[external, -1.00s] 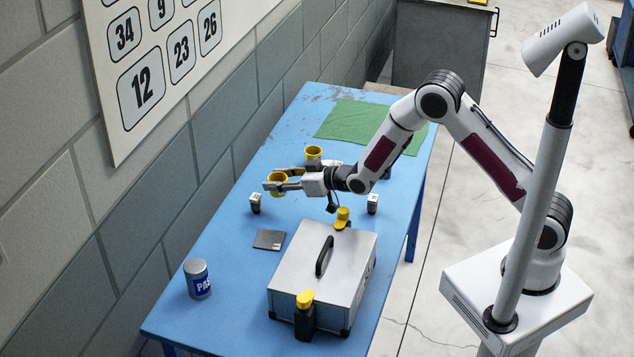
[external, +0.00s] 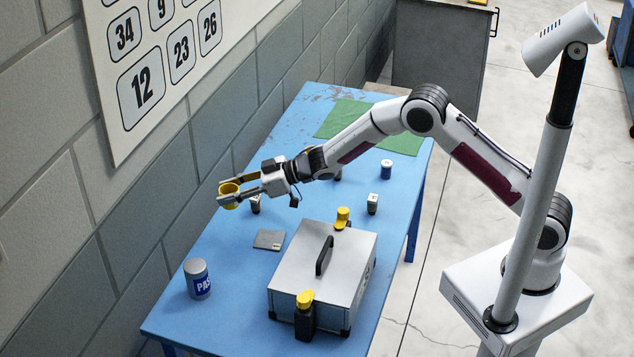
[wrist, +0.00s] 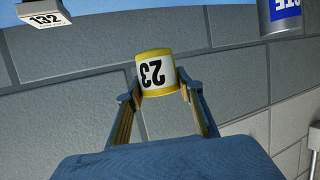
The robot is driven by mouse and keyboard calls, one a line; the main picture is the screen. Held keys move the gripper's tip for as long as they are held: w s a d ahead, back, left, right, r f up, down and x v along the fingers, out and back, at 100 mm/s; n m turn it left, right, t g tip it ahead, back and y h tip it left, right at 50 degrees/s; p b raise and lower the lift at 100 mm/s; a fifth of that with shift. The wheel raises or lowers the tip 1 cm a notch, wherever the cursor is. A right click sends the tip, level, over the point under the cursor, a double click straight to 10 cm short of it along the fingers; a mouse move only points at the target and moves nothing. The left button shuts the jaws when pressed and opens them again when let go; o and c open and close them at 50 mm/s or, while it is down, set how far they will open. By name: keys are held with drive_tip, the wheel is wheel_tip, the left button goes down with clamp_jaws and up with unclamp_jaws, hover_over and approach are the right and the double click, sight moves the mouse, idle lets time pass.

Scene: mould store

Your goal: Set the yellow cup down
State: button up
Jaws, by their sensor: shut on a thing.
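The yellow cup (external: 230,190) is held between the fingertips of my gripper (external: 238,193), above the left side of the blue table near the wall.
The blue table (external: 200,245) holds a grey metal case (external: 345,260), a dark flat plate (external: 270,240), a grey can (external: 197,278) with a blue label, small black-and-white blocks, and a green cloth (external: 405,140). A block wall (external: 150,180) stands close on the left.

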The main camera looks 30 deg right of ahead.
drive_tip(key=s+a+n+g+y, duration=0.1)
drive_tip(key=s+a+n+g, duration=0.6)
drive_tip(key=s+a+g, duration=0.2)
drive_tip(key=shift+s+r, duration=0.25)
drive_tip(key=shift+s, duration=0.35)
idle(0.3)
idle(0.4)
drive_tip(key=shift+f, duration=3.15)
drive_tip(key=shift+f, duration=1.85)
drive_tip(key=shift+f, duration=0.15)
